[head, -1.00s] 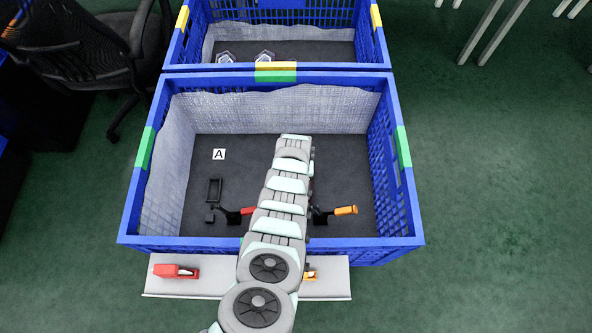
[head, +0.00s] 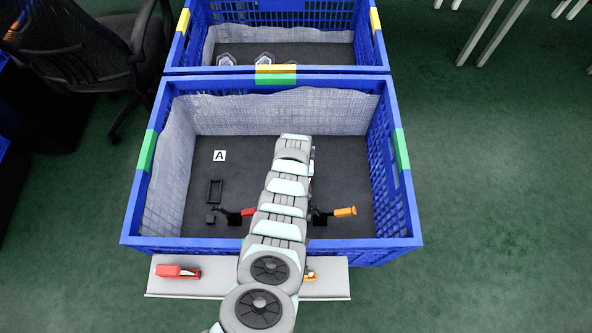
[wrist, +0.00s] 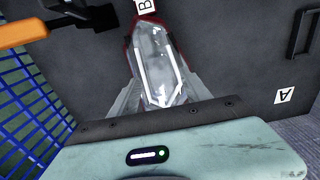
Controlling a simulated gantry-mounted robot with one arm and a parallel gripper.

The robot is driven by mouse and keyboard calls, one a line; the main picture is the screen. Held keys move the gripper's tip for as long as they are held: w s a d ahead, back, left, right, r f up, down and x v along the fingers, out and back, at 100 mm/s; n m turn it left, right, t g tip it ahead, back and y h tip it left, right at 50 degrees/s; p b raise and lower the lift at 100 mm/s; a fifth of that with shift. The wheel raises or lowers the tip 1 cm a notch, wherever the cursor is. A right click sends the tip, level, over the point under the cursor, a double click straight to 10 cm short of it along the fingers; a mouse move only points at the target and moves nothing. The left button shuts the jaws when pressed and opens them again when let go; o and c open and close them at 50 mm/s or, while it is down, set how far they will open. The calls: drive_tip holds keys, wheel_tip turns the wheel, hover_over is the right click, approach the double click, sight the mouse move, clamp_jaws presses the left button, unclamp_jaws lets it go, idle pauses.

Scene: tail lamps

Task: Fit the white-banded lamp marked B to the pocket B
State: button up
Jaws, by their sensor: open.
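The lamp (wrist: 158,62), clear with white bands and a red edge, lies between the two fingers of my gripper (wrist: 157,78) in the wrist view. The fingers are open, one on each side of it; I cannot tell whether they touch it. The white label B (wrist: 145,6) shows just beyond the lamp's far end, partly cut off. Pocket B is hidden under or behind the lamp, so I cannot tell how the lamp sits in it. In the head view my arm covers the lamp and the gripper.
The blue crate (head: 140,240) has a dark floor with label A (head: 219,156) and an empty black frame (head: 214,191). A red-handled clamp (head: 236,216) and an orange-handled clamp (head: 333,213) stand near the front wall. A second crate behind holds clear lamps (head: 264,59).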

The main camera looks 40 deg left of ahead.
wheel_tip(320, 180, up, 9)
drive_tip(key=p, duration=0.4)
idle(0.4)
